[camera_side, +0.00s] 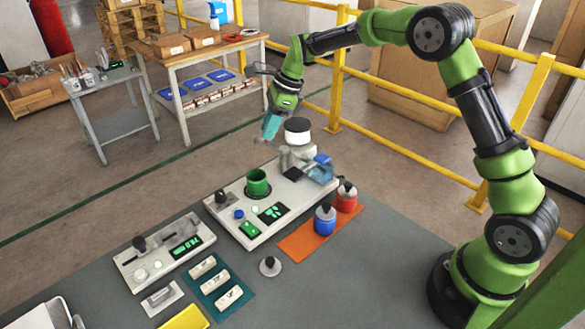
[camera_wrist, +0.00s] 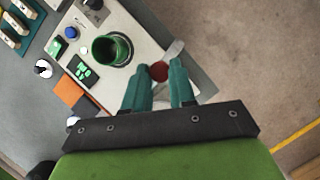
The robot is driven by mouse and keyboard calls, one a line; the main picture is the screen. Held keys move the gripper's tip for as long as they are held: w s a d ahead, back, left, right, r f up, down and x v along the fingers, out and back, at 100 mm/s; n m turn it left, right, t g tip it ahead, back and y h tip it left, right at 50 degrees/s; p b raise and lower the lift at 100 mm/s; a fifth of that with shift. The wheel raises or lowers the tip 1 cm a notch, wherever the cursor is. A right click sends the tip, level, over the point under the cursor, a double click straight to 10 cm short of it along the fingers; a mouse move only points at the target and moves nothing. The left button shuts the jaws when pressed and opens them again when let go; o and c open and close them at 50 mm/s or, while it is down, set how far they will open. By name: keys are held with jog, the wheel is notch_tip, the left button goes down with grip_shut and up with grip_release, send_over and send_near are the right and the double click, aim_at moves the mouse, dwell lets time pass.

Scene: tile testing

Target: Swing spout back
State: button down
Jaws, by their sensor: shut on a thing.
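The dispenser (camera_side: 297,158), a grey-white body with a white cap, stands at the back of the white console (camera_side: 285,205). Its pale spout (camera_wrist: 174,50) shows just ahead of my fingers in the wrist view, by a round red knob (camera_wrist: 158,71). The spout points away from the green cup (camera_side: 257,184), which stands in a dark ring on the console and also shows in the wrist view (camera_wrist: 110,50). My gripper (camera_side: 268,133) has teal fingers, shut on the red knob between them (camera_wrist: 158,84). The fingers hide part of the spout and dispenser.
A second console (camera_side: 158,252), a teal rack (camera_side: 222,288) and a grey knobbed piece (camera_side: 270,266) are nearby. Yellow rails (camera_side: 400,149) run behind.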

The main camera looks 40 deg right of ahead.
jog(key=shift+d+r+m+t, duration=0.1)
jog(key=shift+d+m+t, duration=0.4)
jog(key=shift+m, duration=0.7)
jog(key=c, duration=0.9)
grip_release()
jog(key=shift+c, duration=0.2)
jog(key=shift+h, duration=0.3)
jog(key=v, duration=1.6)
jog(key=shift+d+r, duration=0.2)
jog(key=shift+r, duration=0.15)
